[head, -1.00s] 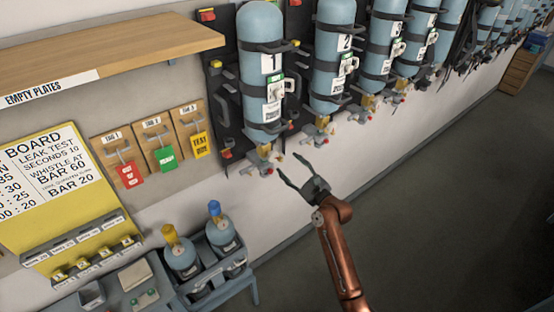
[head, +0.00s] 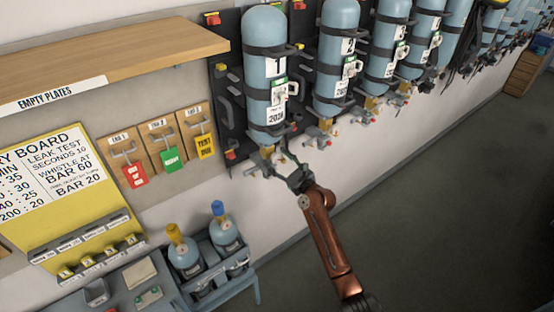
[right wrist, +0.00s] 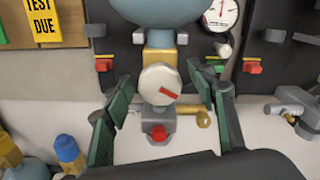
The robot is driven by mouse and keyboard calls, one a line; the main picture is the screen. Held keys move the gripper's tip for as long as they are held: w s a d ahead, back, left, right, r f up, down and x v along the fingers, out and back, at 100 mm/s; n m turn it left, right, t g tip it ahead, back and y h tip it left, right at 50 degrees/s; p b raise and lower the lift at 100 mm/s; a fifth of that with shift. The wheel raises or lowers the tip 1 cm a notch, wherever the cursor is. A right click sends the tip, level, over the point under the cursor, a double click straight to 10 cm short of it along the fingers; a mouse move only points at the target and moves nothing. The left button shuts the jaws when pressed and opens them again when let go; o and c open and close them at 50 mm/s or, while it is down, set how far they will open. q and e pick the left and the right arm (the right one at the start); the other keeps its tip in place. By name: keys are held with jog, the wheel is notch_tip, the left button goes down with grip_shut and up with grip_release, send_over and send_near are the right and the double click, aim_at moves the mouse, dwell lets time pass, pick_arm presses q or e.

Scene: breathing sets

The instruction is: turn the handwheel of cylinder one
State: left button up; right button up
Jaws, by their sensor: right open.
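Cylinder one (head: 265,30), light blue with a "1" label, hangs upside down on a dark wall panel, valve at the bottom. In the right wrist view its handwheel (right wrist: 152,86) is a pale round disc with a red mark, below a brass neck (right wrist: 160,58). My right gripper (head: 272,159) is at this valve in the head view and hides part of it. In the right wrist view the right gripper's (right wrist: 162,84) green-padded fingers are open, one on each side of the handwheel, with gaps between. My left gripper is not in view.
A red knob (right wrist: 158,134) and a brass side fitting (right wrist: 203,119) sit below the handwheel. A gauge (right wrist: 220,14) is above right. Cylinder two (head: 337,60) hangs to the right. A grey rack with small bottles (head: 224,233) stands below left.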

jog(key=c, duration=1.2)
jog(key=shift+o, duration=0.2)
